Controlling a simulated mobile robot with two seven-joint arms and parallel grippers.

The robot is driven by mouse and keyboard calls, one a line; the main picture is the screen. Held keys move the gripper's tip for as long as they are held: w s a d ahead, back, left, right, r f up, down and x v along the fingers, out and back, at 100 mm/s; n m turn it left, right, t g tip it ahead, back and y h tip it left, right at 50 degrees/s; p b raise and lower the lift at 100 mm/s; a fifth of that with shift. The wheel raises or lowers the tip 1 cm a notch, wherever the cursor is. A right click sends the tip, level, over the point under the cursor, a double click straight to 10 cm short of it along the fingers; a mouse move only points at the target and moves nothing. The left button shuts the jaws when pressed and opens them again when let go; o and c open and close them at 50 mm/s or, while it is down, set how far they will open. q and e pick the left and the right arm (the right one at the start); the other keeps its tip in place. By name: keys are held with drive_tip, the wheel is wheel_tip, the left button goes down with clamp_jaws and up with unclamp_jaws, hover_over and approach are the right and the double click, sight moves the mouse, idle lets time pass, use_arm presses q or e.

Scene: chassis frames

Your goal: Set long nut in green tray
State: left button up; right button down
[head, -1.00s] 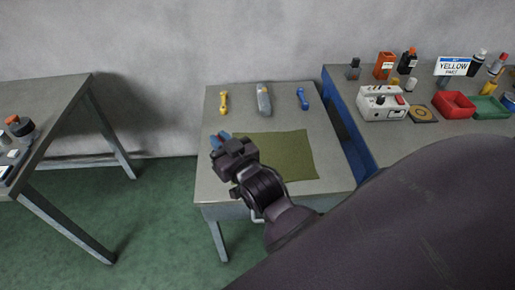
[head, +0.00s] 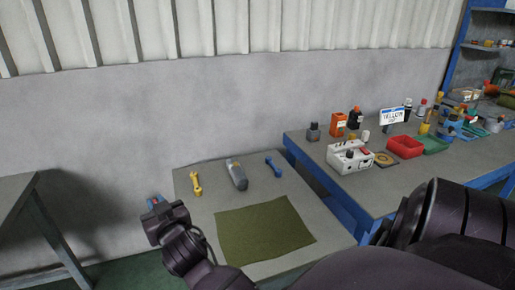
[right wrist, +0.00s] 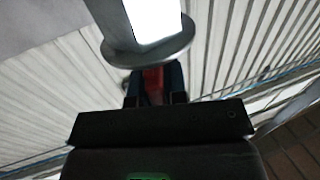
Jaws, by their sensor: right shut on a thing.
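My right gripper (head: 154,203) is at the lower left of the head view, above the left edge of the small grey table. It is shut on a small red thing, which I take to be the long nut; it shows between the dark blue fingers in the right wrist view (right wrist: 153,80). Most of the nut is hidden by the fingers. The green tray (head: 435,146) is on the workbench at the right, beside the red tray (head: 405,148), far from the gripper. My left gripper is not in view.
The small table (head: 207,233) holds a yellow wrench (head: 196,184), a grey tool (head: 237,175), a blue wrench (head: 273,167) and a green mat (head: 263,232).

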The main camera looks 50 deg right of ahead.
drive_tip(key=w+d+m+g+h+b, duration=0.6)
drive_tip(key=d+m+g+h+b, duration=0.4)
drive_tip(key=d+m+g+h, duration=0.25)
use_arm(q)
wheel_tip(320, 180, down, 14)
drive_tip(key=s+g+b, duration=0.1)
drive_tip(key=b, duration=0.2)
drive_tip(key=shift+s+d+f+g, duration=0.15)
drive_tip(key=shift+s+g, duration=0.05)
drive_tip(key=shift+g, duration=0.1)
use_arm(e)
wheel_tip(320, 180, down, 19)
drive_tip(key=shift+a, duration=0.2)
drive_tip(key=shift+g, duration=0.25)
drive_tip(key=shift+s+f+b, duration=0.1)
drive_tip(key=shift+f+b, duration=0.1)
drive_tip(key=shift+b, duration=0.15)
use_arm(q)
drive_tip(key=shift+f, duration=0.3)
use_arm(e)
drive_tip(key=c, duration=1.1)
unclamp_jaws()
drive_tip(key=shift+c, duration=0.2)
